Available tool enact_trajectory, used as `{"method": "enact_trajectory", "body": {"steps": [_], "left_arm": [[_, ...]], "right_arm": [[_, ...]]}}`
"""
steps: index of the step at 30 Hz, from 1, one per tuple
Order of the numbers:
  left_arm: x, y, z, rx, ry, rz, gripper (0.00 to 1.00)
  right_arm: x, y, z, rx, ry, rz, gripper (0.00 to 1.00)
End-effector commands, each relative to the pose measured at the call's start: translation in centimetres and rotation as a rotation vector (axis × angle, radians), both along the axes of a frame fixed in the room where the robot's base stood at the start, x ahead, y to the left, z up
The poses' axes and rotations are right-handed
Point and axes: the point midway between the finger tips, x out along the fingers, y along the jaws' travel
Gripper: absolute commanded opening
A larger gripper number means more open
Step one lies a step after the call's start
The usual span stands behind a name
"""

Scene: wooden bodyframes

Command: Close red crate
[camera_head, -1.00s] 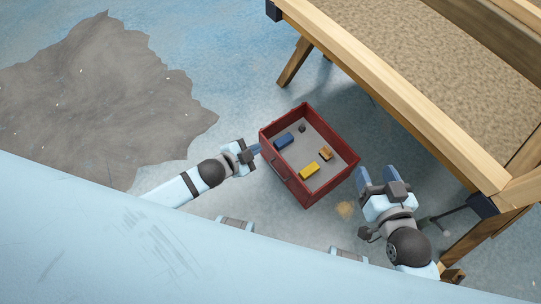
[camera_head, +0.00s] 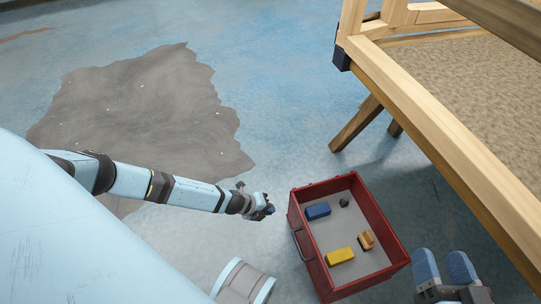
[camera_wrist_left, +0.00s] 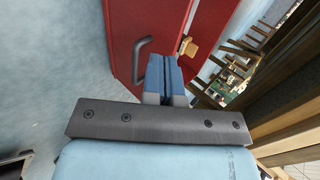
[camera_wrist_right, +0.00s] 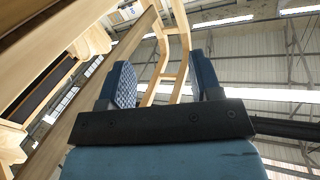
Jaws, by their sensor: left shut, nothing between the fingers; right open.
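The red crate (camera_head: 384,222) is open at the top in the head view, right of centre, with a grey inside floor. A dark handle (camera_head: 300,243) is on its left side. The left wrist view shows the crate's red wall (camera_wrist_left: 122,30) and the handle (camera_wrist_left: 142,58) just ahead of the fingers. My left gripper (camera_head: 269,209) is shut and empty, just left of the crate, with a small gap. Its fingers (camera_wrist_left: 162,78) are together in the left wrist view. My right gripper (camera_head: 443,266) is open and empty, right of the crate; its fingers are apart in the right wrist view (camera_wrist_right: 160,85).
In the crate lie a blue block (camera_head: 318,211), a yellow block (camera_head: 340,256), an orange-brown piece (camera_head: 366,240) and a small dark piece (camera_head: 344,203). A wooden frame (camera_head: 440,130) stands at the right. Floor left of the crate is free, with a grey patch (camera_head: 145,120).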

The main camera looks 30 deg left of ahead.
Motion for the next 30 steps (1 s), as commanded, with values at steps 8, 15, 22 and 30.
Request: {"method": "enact_trajectory", "body": {"steps": [8,15,22,30], "left_arm": [[3.6,-2.9,-4.7,-0.001,-0.002,0.000,0.00],[6.2,-4.8,-4.4,-0.001,-0.002,-0.001,0.00],[6.7,-5.3,-4.3,-0.002,0.000,0.001,0.00],[6.7,-5.4,-4.3,-0.002,0.000,0.001,0.00]], "right_arm": [[1.2,-0.7,-1.8,-0.098,-0.096,0.009,0.58],[1.9,-1.1,-1.3,-0.145,-0.178,0.002,0.58],[2.1,-1.2,-1.0,-0.156,-0.200,0.000,0.58],[2.1,-1.2,-1.0,-0.156,-0.201,0.001,0.58]]}}
